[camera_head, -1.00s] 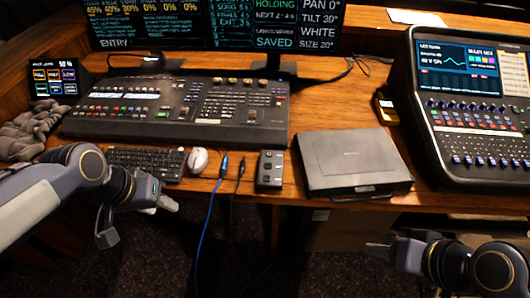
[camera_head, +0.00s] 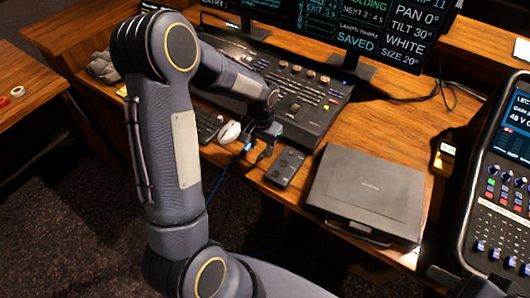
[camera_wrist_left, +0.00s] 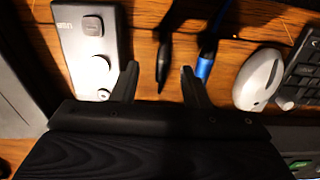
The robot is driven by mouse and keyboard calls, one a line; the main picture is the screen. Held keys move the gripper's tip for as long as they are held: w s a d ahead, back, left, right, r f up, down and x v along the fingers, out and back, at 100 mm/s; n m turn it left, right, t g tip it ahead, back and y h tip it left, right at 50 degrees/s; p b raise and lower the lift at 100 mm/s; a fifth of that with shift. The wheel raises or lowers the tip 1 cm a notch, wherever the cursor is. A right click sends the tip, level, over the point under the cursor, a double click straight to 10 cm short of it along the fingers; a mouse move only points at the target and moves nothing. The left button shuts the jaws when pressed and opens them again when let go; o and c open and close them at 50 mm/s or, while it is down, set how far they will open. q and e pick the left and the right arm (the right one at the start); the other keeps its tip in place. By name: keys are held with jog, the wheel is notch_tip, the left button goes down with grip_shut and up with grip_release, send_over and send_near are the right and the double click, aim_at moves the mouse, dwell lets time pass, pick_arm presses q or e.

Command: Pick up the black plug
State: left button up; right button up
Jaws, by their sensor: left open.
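The black plug (camera_wrist_left: 164,62) lies on the wooden desk, its slim body between the two fingers of my left gripper (camera_wrist_left: 160,82) in the left wrist view. The fingers are open, with a gap on both sides of the plug. The blue plug (camera_wrist_left: 205,62) lies just outside the right finger in that view. In the head view my left gripper (camera_head: 266,138) is low over the desk edge near the blue plug (camera_head: 248,147), and it largely hides the black plug. Part of my right gripper (camera_head: 448,280) shows at the bottom right; its jaws are unclear.
A small grey USB box (camera_head: 286,166) sits close beside the plugs, and a white mouse (camera_head: 229,132) is on the other side. A closed dark case (camera_head: 368,190) lies to the right. The lighting console (camera_head: 310,110) is behind. A blue cable (camera_head: 216,186) hangs over the edge.

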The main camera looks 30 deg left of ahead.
aim_at(260, 156)
pick_arm(q)
jog(key=shift+a+f, duration=0.2)
jog(key=shift+f, duration=1.7)
grip_shut()
